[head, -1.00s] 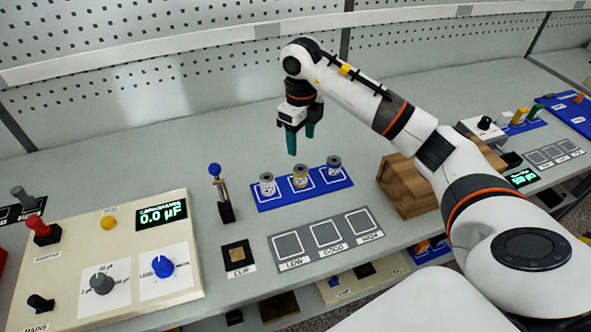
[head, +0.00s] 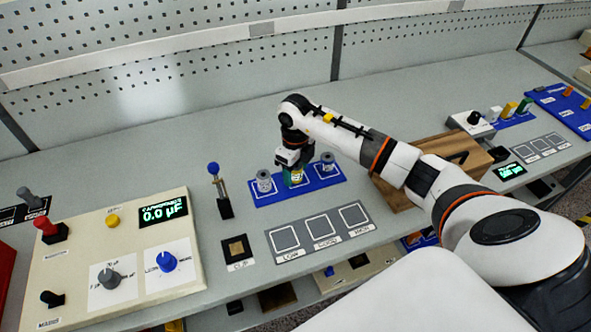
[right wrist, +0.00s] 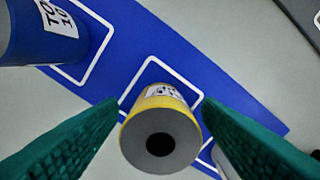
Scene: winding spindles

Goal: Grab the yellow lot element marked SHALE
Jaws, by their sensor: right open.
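The yellow lot element (head: 296,178) is a short upright cylinder with a grey top. It stands in the middle outlined square of a blue mat (head: 274,200). My right gripper (head: 293,171) is over it, pointing down. In the right wrist view the yellow element (right wrist: 160,130) is between the two green fingers of my right gripper (right wrist: 162,105), which are open on either side of it. Its white label shows in part, and I cannot read the marking. My left gripper is out of view.
A white-labelled cylinder (head: 264,182) stands left of the yellow one on the mat, a blue one (head: 327,161) to its right. A grey three-square panel (head: 320,231) lies in front. A blue-knobbed lever (head: 218,188) stands left, a wooden block (head: 440,165) right.

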